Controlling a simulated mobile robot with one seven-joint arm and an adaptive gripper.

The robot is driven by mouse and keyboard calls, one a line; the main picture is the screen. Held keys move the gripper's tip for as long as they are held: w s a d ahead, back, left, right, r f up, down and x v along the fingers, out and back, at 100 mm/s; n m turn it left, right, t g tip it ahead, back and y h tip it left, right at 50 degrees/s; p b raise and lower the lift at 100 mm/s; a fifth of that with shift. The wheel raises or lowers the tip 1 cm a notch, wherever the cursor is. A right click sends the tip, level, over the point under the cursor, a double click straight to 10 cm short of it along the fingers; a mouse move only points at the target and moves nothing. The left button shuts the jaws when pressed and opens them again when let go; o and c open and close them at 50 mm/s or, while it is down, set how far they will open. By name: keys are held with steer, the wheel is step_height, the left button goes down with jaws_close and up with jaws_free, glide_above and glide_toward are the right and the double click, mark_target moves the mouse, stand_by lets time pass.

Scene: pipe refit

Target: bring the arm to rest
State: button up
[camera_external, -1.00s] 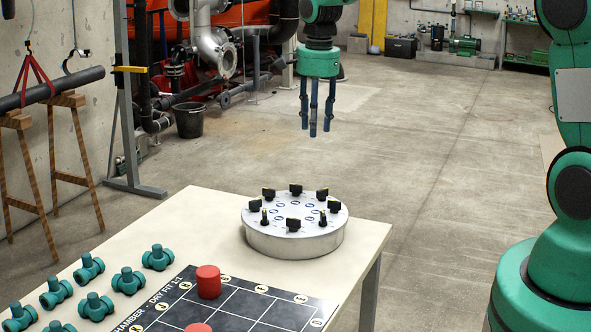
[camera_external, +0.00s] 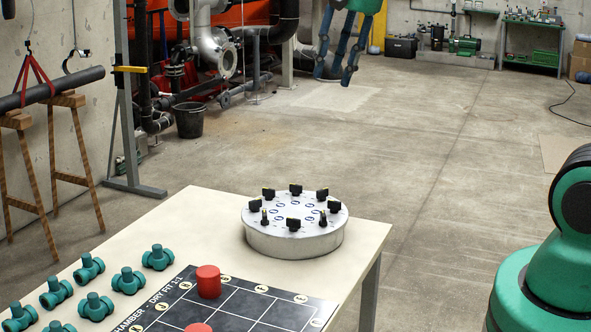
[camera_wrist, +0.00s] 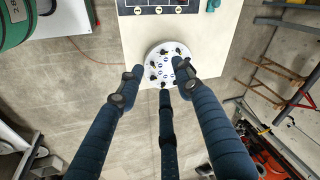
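My gripper (camera_external: 336,72) is high at the top of the outside view, above the floor beyond the table. Its fingers are spread apart with nothing between them. In the wrist view my gripper (camera_wrist: 157,88) shows its long dark blue fingers apart and empty, pointing toward the table far below. My arm's lower part (camera_external: 553,262) stands at the right; the links between it and the gripper are out of the picture.
The table (camera_external: 375,232) carries a round silver drum (camera_external: 290,244) with black knobs, a dark grid board (camera_external: 262,311), red cylinders (camera_external: 208,282) and several teal pipe fittings (camera_external: 128,281). A dark pipe lies on wooden trestles (camera_external: 72,98) at left. The floor (camera_external: 450,150) behind is open.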

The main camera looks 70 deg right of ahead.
steer(key=s+a+n+t, duration=0.1)
steer(key=s+a+n, duration=0.3)
steer(key=s, duration=0.5)
steer(key=s+a+n+t+b, duration=0.1)
steer(key=s+a+n, duration=0.4)
steer(key=s+a, duration=0.3)
steer(key=shift+s+n+y, duration=0.3)
steer(key=shift+s+y, duration=0.1)
steer(key=shift+s, duration=0.7)
steer(key=shift+r, duration=0.1)
